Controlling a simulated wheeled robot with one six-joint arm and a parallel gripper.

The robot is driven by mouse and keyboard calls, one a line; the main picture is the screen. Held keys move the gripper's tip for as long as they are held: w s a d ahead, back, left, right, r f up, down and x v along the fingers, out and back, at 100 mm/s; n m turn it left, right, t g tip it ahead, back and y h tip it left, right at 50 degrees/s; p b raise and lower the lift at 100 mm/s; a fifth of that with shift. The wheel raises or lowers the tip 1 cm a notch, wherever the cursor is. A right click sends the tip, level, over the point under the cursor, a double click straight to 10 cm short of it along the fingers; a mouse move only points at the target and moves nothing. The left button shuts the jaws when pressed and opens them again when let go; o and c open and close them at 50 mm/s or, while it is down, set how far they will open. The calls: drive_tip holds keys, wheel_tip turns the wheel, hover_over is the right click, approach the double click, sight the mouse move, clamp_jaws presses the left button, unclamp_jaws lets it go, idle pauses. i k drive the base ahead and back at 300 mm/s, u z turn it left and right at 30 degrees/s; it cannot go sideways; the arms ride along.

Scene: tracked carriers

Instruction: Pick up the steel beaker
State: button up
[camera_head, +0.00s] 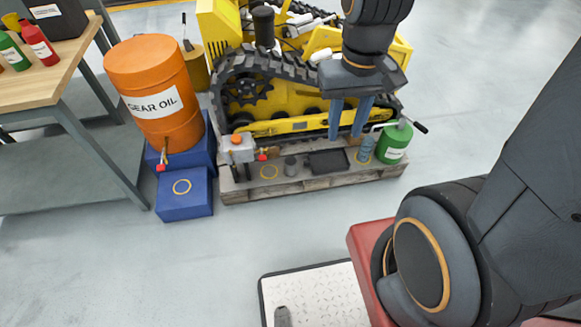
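A small grey metallic cylinder (290,166), which looks like the steel beaker, stands upright on the front of a wooden pallet (320,182). It is left of a dark flat tray (328,161). My gripper (349,134) points down in front of the yellow tracked machine, above and to the right of the beaker. Its two blue fingers are apart with nothing visible between them. The gripper appears not to touch the beaker, which is fully in view.
A blue-grey bottle (367,150) and a green can (394,144) stand right of the tray. A grey container with an orange cap (238,150) stands at left. The yellow tracked machine (290,118) rises behind. An orange gear oil drum (157,98) and blue steps (184,200) are left.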

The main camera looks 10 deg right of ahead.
sight(290, 161)
drive_tip(key=k, duration=0.5)
drive_tip(key=z, duration=1.25)
drive_tip(key=i, duration=1.05)
drive_tip(key=u, duration=2.4)
